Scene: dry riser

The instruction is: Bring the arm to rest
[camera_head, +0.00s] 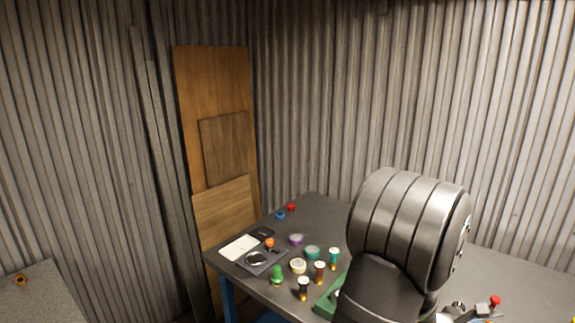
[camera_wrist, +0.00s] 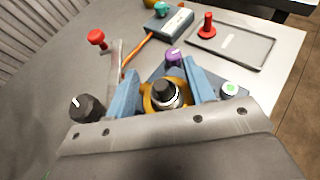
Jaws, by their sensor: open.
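My gripper (camera_wrist: 162,67) shows in the wrist view with two blue fingers spread apart. Between and below the fingers is a black-capped metal fitting (camera_wrist: 164,94) in a yellow ring; I see no finger closed on it. A purple knob (camera_wrist: 174,56) stands just beyond the fingertips. In the head view my dark arm covers the right part of the table, and the gripper's fingers cannot be made out there.
The dark table (camera_head: 324,216) carries several small coloured valves and caps, a white notepad (camera_head: 239,247) and a red knob (camera_head: 495,299). The wrist view shows a grey tray (camera_wrist: 257,50), a red-topped lever (camera_wrist: 97,37) and a black knob (camera_wrist: 88,107) nearby. Corrugated walls stand behind.

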